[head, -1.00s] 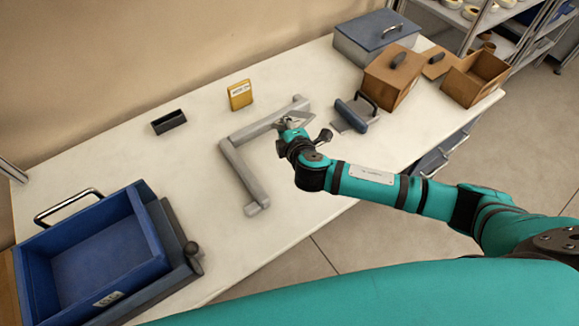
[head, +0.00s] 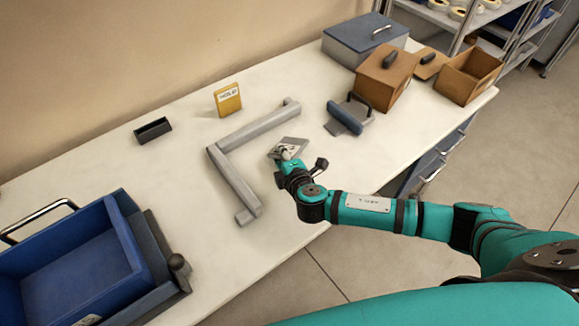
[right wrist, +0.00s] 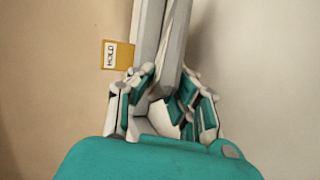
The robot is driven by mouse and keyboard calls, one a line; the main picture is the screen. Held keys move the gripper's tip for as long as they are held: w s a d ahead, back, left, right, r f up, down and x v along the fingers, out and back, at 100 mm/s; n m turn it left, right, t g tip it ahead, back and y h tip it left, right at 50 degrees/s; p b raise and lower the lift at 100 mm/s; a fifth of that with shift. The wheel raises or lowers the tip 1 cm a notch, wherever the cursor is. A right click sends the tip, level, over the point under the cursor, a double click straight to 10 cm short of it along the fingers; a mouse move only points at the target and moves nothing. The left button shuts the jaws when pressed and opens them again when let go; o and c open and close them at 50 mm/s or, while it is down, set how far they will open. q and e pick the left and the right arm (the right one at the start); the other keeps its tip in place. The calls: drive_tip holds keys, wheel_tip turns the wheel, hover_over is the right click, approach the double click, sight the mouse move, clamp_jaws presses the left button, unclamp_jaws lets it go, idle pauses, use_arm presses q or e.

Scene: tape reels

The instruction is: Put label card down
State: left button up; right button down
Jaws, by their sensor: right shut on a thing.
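My right gripper (head: 287,157) is shut on a thin grey card (head: 292,143), which I take to be the label card. It is over the table, on the near side of the grey L-shaped bar's right end. Whether the card touches the table is unclear. In the right wrist view the gripper (right wrist: 168,105) has its fingers closed around a grey plate (right wrist: 178,45) seen nearly edge-on; any writing on it cannot be read. My left gripper is not in view.
The grey L-shaped bar (head: 232,180) lies left of the gripper. A yellow HOLD block (head: 228,103) and a black holder (head: 153,131) are behind it. A blue tray (head: 125,235) is left.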

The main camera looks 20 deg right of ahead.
drive_tip(key=shift+f+b, duration=0.3)
drive_tip(key=shift+f, duration=0.45)
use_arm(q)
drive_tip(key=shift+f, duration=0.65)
use_arm(e)
drive_tip(key=c, duration=1.5)
unclamp_jaws()
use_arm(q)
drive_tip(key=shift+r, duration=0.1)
use_arm(e)
drive_tip(key=shift+s+r, duration=0.1)
drive_tip(key=shift+s+r+p, duration=0.15)
drive_tip(key=shift+s+p, duration=0.1)
drive_tip(key=shift+p, duration=0.1)
drive_tip(key=p+v, duration=0.3)
drive_tip(key=v, duration=0.3)
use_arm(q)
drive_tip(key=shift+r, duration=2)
use_arm(e)
drive_tip(key=shift+s+r, duration=0.15)
drive_tip(key=shift+s, duration=0.5)
